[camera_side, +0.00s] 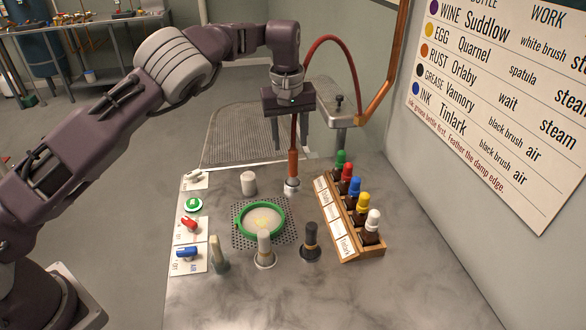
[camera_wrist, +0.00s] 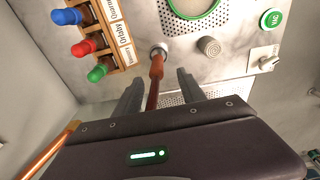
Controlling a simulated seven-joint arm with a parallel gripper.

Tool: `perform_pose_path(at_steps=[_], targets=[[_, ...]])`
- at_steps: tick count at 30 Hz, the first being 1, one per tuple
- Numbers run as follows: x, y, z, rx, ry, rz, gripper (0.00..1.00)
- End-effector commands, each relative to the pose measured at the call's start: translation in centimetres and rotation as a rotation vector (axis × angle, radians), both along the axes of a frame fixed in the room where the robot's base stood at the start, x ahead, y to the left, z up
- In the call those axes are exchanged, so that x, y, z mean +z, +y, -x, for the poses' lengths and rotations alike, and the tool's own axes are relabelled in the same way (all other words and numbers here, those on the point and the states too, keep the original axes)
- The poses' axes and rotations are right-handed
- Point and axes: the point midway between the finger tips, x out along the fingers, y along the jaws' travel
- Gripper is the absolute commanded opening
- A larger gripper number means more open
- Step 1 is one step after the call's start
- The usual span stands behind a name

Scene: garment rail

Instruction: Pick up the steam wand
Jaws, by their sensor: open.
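The steam wand (camera_side: 293,163) stands upright on the far part of the table. It has an orange-brown grip, and its lower end sits in a small pale holder (camera_side: 291,186). A red hose rises from its top. My gripper (camera_side: 290,145) points down above the wand with its fingers apart. In the wrist view the wand (camera_wrist: 157,67) runs up between the two open fingers of my gripper (camera_wrist: 158,82). No contact with either finger shows. The hose's upper part is partly hidden behind my gripper.
A wooden rack (camera_side: 346,220) of capped bottles stands right of the wand. A green-rimmed round pad (camera_side: 261,220) lies in front, with brushes (camera_side: 264,248) in holders before it. Switches (camera_side: 187,253) line the left edge. An orange pipe (camera_side: 385,90) and bracket (camera_side: 342,118) stand behind.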

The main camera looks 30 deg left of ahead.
Motion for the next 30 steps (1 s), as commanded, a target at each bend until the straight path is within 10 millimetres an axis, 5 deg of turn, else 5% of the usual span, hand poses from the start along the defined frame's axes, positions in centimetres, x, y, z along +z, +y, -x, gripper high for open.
perform_pose_path(at_steps=[15, 23, 30], targets=[[-8.5, -0.1, -1.0, 0.007, 0.017, -0.055, 0.48], [-9.2, -0.1, -1.1, 0.006, 0.014, -0.053, 0.48], [-9.2, -0.1, -1.1, 0.006, 0.014, -0.053, 0.06]])
